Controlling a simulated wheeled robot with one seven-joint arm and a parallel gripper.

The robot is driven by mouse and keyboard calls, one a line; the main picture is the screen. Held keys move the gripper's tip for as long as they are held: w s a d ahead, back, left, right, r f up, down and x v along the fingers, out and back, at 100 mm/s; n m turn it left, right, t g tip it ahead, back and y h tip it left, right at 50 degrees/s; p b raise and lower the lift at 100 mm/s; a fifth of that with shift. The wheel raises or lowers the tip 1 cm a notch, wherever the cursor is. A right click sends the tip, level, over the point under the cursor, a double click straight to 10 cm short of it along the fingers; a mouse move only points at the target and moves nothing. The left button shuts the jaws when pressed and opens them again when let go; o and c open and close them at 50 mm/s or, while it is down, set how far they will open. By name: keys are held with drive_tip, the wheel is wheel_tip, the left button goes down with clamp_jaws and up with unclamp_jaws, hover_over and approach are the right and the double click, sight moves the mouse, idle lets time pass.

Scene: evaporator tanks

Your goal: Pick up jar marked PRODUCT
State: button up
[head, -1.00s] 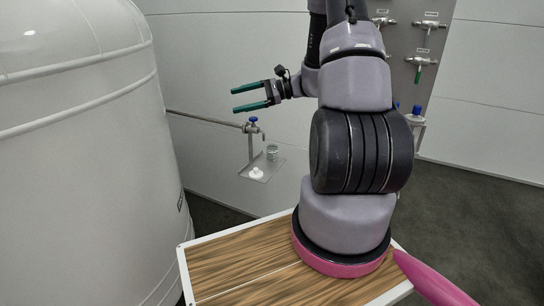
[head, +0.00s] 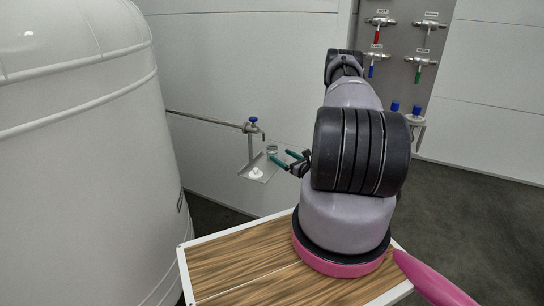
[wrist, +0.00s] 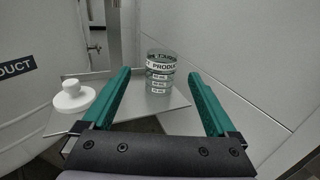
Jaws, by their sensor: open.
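The clear glass jar marked PRODUCT (wrist: 160,75) stands upright on a small metal shelf (wrist: 120,112), with white level markings below its label. In the head view the jar (head: 272,150) is at the shelf's back right, beside my fingers. My gripper (wrist: 158,85) is open, its two green fingers pointing toward the jar. In the wrist view the jar shows between the fingers, seemingly just beyond or near their tips; the exact depth is unclear. My gripper (head: 284,158) also shows in the head view, right of the shelf, partly hidden by my arm.
A white knobbed lid (wrist: 74,96) lies on the shelf, left of the jar. A large white tank (head: 80,150) stands left. The wall rises close on the right.

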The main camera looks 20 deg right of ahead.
sight(276, 151)
drive_tip(key=x, duration=0.7)
drive_tip(key=shift+w+d+r, duration=0.1)
drive_tip(key=shift+w+r, duration=0.15)
clamp_jaws()
